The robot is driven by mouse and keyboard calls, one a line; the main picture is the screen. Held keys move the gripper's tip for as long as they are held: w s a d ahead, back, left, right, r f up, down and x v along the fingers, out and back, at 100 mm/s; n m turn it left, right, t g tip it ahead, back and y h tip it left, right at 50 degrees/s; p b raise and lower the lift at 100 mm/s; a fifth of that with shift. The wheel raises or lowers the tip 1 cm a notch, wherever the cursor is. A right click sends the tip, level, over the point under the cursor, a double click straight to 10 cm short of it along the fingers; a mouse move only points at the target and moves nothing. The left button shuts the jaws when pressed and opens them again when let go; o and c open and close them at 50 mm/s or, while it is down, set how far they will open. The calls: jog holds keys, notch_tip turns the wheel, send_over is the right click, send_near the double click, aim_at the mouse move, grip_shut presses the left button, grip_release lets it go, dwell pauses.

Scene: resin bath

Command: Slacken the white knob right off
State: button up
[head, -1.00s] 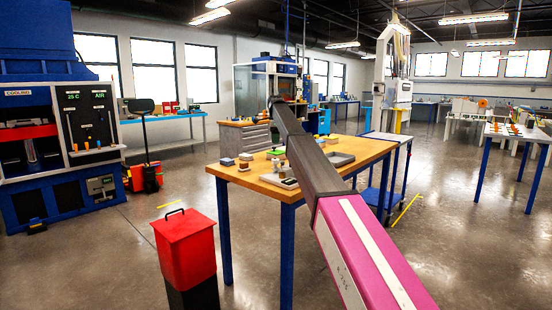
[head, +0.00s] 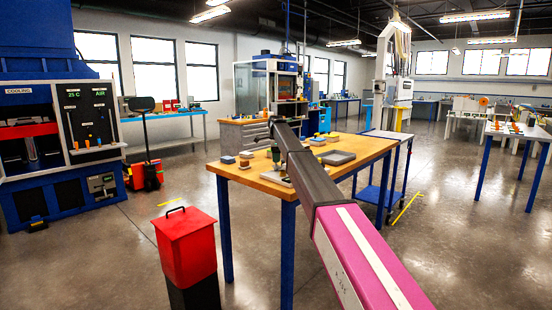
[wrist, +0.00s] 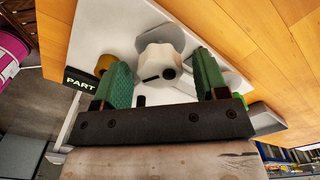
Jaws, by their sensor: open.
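The white knob (wrist: 151,58) is in the upper middle of the wrist view, with a dark slot and a dark round hole on its face. A pale round base shows behind it, on a white plate (wrist: 90,38). My gripper (wrist: 160,66) is open, with one green finger on each side of the knob. I see gaps between the fingers and the knob; contact is not visible. In the head view my gripper (head: 277,152) hangs low over the wooden table (head: 350,158). The knob cannot be made out there.
A black PART label (wrist: 80,82) and a brass-coloured round piece (wrist: 104,64) are left of the knob. A grey tray (head: 338,157) and several small blocks are on the table. A red bin (head: 186,248) stands in front.

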jog(key=c, duration=0.9)
jog(key=shift+c, duration=0.2)
